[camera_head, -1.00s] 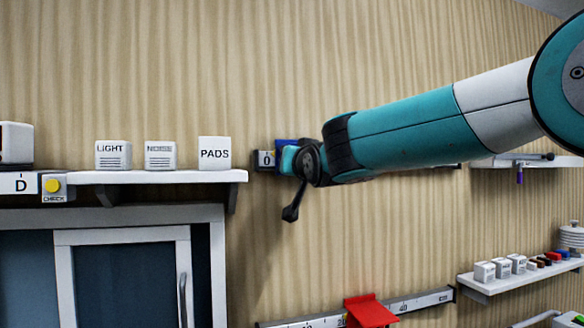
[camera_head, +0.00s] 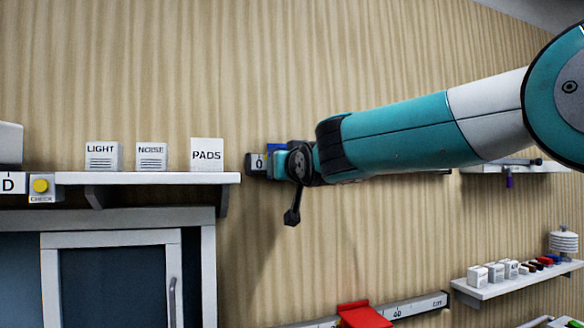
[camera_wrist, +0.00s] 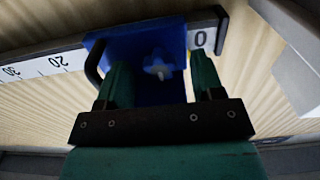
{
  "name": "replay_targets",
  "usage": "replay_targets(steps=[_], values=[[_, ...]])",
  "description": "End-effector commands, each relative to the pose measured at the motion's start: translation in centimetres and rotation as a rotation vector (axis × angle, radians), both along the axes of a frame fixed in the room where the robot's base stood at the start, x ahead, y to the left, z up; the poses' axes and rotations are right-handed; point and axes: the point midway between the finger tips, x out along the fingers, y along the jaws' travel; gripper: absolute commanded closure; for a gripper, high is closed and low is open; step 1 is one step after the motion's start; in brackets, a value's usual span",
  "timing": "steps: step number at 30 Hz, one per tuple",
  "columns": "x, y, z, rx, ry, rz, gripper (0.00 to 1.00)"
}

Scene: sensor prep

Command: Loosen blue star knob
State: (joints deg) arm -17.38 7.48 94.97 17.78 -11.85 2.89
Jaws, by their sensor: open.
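The blue star knob (camera_wrist: 158,65) shows in the wrist view on the front of a blue sliding block (camera_wrist: 150,36). The block sits on a scale rail near its "0" mark. My gripper (camera_wrist: 161,76) is open, with one green finger to the left of the knob and one to the right. I see a gap on both sides of the knob; how deep it lies between the fingers is hard to tell. In the head view my gripper (camera_head: 282,162) hides the knob, and only a small blue corner of the block (camera_head: 276,149) shows above it.
A white shelf (camera_head: 150,178) with LIGHT, NOISE and PADS boxes ends just left of my gripper. A lower scale rail (camera_head: 420,304) carries a red slider (camera_head: 362,316). A right-hand shelf (camera_head: 515,284) holds small blocks. The wall below my gripper is clear.

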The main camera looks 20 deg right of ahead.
Motion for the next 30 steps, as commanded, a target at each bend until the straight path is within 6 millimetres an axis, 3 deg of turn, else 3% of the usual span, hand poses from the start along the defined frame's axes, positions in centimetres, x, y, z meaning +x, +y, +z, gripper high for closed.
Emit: replay_targets(steps=[5,18,24,30], values=[[-2.5,0.1,-0.4,0.001,-0.004,0.002,0.39],[-13.4,0.1,-0.4,0.002,-0.004,0.006,0.39],[-16.3,0.1,-0.3,0.0,-0.002,0.004,0.39],[-17.2,0.0,-0.1,0.001,-0.001,0.001,0.39]])
